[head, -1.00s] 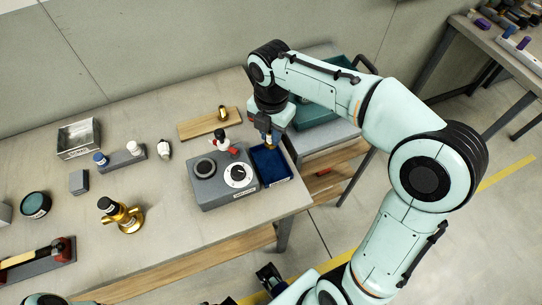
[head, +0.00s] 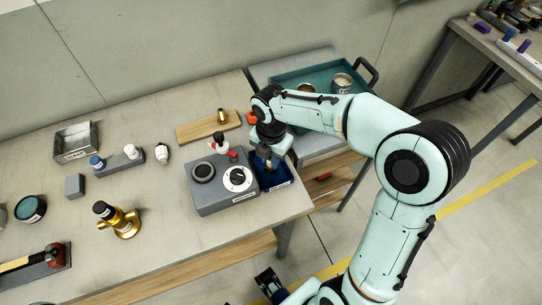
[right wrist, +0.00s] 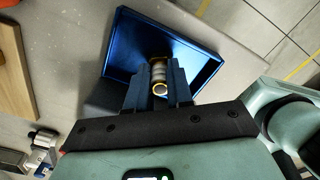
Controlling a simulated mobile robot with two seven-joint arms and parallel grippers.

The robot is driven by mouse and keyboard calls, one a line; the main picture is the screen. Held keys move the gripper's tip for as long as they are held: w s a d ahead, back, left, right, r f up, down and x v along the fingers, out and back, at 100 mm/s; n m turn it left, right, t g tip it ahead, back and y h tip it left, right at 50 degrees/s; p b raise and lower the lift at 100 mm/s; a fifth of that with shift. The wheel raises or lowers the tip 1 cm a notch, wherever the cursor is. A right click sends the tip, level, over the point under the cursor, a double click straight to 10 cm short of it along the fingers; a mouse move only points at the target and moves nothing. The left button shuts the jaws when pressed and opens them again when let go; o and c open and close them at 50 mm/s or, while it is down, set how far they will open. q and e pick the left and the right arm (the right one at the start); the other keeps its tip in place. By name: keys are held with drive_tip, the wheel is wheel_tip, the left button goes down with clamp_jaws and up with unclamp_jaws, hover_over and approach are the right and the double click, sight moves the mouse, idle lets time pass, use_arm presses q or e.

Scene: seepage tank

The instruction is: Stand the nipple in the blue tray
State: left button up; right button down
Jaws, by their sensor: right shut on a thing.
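The nipple (right wrist: 158,72) is a short metal cylinder with a brass-coloured ring at its near end. My right gripper (right wrist: 159,84) is shut on it, with one dark blue finger on each side. The blue tray (right wrist: 124,54) lies beneath and around it in the right wrist view. In the head view the tray (head: 283,179) sits at the table's right corner, and my right gripper (head: 268,163) points down into it, partly covering it. I cannot tell whether the nipple touches the tray floor.
A grey box with a dial (head: 221,190) stands close against the tray's left side. A wooden board (head: 209,127) lies behind it. A brass fitting (head: 120,220) stands to the left. A teal tray (head: 318,75) sits on the cart behind my right arm.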

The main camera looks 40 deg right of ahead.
drive_tip(key=shift+f, duration=0.2)
drive_tip(key=c, duration=1)
unclamp_jaws()
drive_tip(key=shift+r, duration=0.2)
wheel_tip(320, 180, up, 12)
drive_tip(key=shift+r+p, duration=0.1)
drive_tip(key=shift+p, duration=1)
